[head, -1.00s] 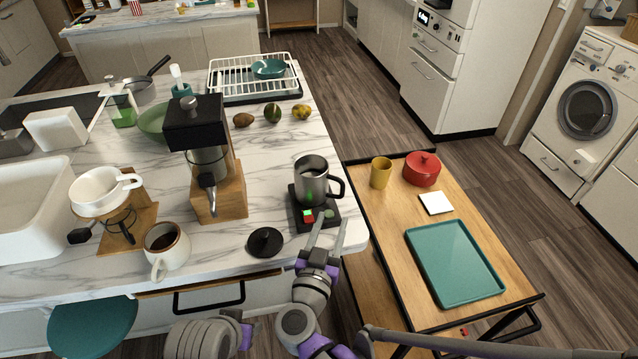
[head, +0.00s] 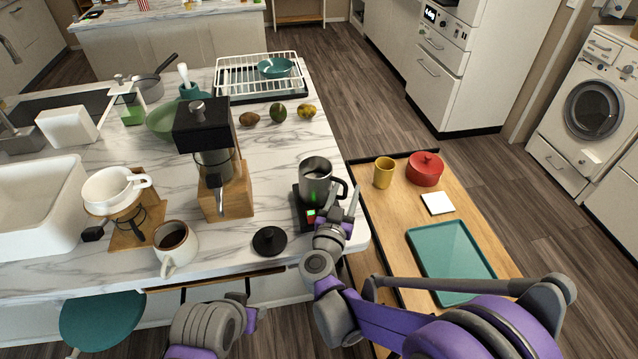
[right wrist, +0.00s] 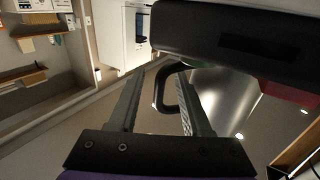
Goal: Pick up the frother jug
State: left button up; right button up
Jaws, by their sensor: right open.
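The frother jug (head: 315,181) is a steel jug with a black handle. It stands upright on a small black base (head: 301,213) with red and green lights, at the right end of the marble counter. My right gripper (head: 340,203) is open beside the jug's handle side. In the right wrist view, the black handle loop (right wrist: 160,92) shows between the two spread fingers, and the jug's shiny body (right wrist: 228,98) is behind the right finger. I cannot tell contact.
A black lid (head: 269,241), a coffee mug (head: 178,251) and a coffee grinder (head: 203,126) stand left of the jug. A wooden cart (head: 392,221) on the right bears a yellow cup (head: 383,172), red pot (head: 425,169) and teal tray (head: 451,262).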

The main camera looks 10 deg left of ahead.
jog(key=shift+s, duration=0.15)
jog(key=shift+c, duration=0.5)
grip_shut()
dwell(0.7)
